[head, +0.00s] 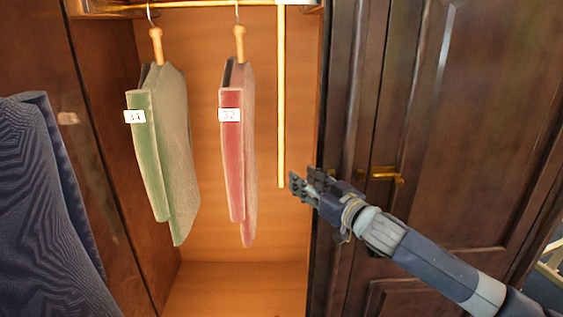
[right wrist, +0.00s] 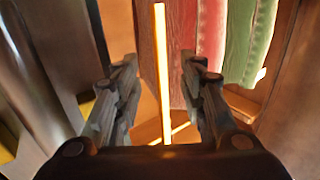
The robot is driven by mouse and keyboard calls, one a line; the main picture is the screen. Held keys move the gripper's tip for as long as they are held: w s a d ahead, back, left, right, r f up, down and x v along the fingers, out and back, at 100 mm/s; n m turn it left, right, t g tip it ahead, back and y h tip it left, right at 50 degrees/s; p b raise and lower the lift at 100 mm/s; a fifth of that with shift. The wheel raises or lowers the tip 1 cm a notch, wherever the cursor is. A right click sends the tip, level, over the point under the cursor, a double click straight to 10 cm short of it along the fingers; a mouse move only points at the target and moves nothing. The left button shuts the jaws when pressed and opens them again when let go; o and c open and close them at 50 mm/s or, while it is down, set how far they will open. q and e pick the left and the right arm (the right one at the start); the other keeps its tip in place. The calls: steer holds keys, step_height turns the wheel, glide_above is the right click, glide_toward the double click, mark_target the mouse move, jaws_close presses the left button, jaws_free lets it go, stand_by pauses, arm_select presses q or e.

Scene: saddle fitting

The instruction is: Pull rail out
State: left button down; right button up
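A brass rail (head: 215,3) runs across the top of the open wardrobe, partly cut off by the picture's edge. A thin brass rod (head: 281,100) hangs straight down at the right side of the opening. My right gripper (head: 298,183) is just right of the rod's lower end in the head view. In the right wrist view, its fingers (right wrist: 165,75) are apart, and the rod (right wrist: 161,60) shows in the gap between them. No contact with the rod can be made out. My left gripper is not in view.
A green padded item (head: 165,150) and a red one (head: 235,150), with number tags, hang left of the rod. A dark wooden door (head: 450,130) with a brass handle (head: 383,175) stands right. Dark blue cloth (head: 45,190) is at left.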

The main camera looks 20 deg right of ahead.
mark_target(284, 164)
steer(key=p+x, duration=0.3)
steer(key=x, duration=0.6)
steer(key=shift+w+r, duration=0.1)
steer(key=shift+r, duration=0.05)
steer(key=shift+x, duration=0.85)
jaws_close()
